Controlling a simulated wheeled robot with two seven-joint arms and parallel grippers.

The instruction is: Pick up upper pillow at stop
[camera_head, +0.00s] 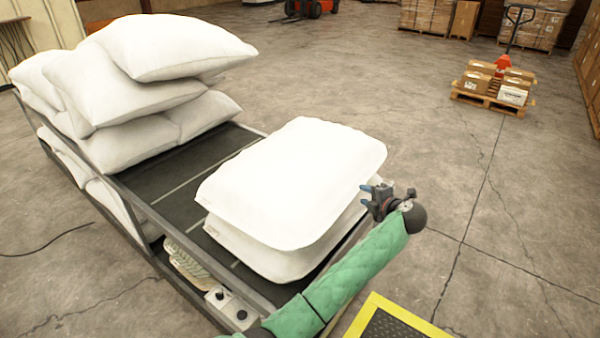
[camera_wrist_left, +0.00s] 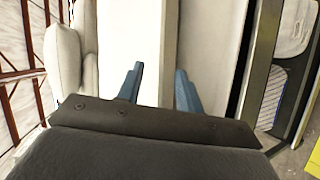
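The upper pillow (camera_head: 300,180) is white and lies flat on the lower pillow (camera_head: 265,260), near the front end of the conveyor. My left gripper (camera_head: 370,197) is at the right edge of this stack, its blue fingers close to the upper pillow's side. In the left wrist view the two blue fingers (camera_wrist_left: 160,72) are apart, with pale pillow sides ahead of them. The upper pillow (camera_wrist_left: 118,30) shows left of a narrow seam and the lower pillow (camera_wrist_left: 210,45) right of it. I cannot tell whether a finger touches fabric. My right gripper is not in view.
A taller pile of white pillows (camera_head: 150,90) stands at the conveyor's far left. The dark conveyor bed (camera_head: 190,175) has a metal side frame. A yellow-edged black mat (camera_head: 385,325) lies at the front. Boxes on a pallet (camera_head: 495,85) stand far off at the right; floor between is clear.

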